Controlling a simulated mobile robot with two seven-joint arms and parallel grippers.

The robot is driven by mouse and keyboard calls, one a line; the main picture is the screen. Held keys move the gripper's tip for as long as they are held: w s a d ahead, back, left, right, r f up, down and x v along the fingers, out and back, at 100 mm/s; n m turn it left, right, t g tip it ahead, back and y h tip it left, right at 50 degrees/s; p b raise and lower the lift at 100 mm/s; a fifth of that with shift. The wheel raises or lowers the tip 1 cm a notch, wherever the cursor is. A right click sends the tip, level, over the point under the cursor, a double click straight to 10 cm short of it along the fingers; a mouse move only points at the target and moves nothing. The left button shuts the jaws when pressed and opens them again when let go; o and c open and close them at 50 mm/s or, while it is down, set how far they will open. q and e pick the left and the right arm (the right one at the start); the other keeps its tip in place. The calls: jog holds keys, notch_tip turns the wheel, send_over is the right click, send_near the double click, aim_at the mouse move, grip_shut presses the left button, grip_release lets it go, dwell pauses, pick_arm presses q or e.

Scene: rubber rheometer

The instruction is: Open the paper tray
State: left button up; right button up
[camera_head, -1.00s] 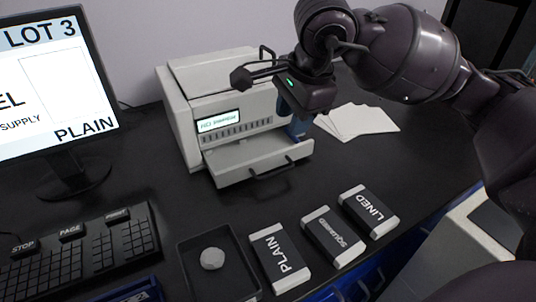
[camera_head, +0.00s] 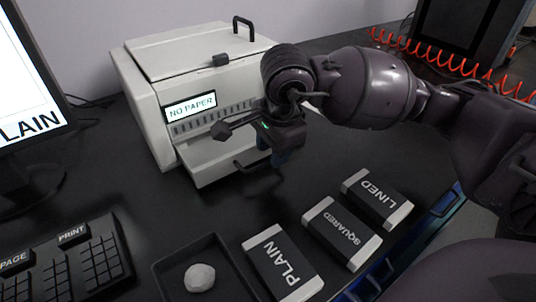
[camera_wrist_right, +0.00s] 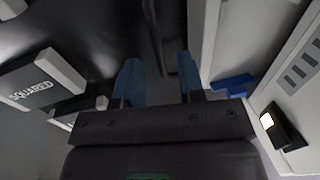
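The paper tray (camera_head: 212,168) sticks out from the lower front of the white printer (camera_head: 190,75), its light top surface partly visible. Its dark bar handle (camera_head: 252,161) is on the tray's front. My right gripper (camera_head: 284,157) is low beside the handle's right end, partly hidden by its own wrist. In the right wrist view my right gripper (camera_wrist_right: 160,88) has its blue fingers apart. A dark bar, apparently the handle (camera_wrist_right: 184,68), shows close to the right finger; contact cannot be told. The left gripper is not in view.
The printer display (camera_head: 190,106) reads NO PAPER. Packs labelled PLAIN (camera_head: 283,262), SQUARED (camera_head: 341,233) and LINED (camera_head: 377,198) lie at the front. A dark dish (camera_head: 232,275) holds a whitish lump (camera_head: 200,278). A keyboard (camera_head: 70,265) is at left. The black tabletop before the tray is clear.

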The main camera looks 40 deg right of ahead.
jog(key=shift+w+f, duration=0.15)
jog(key=shift+f, duration=0.65)
grip_shut()
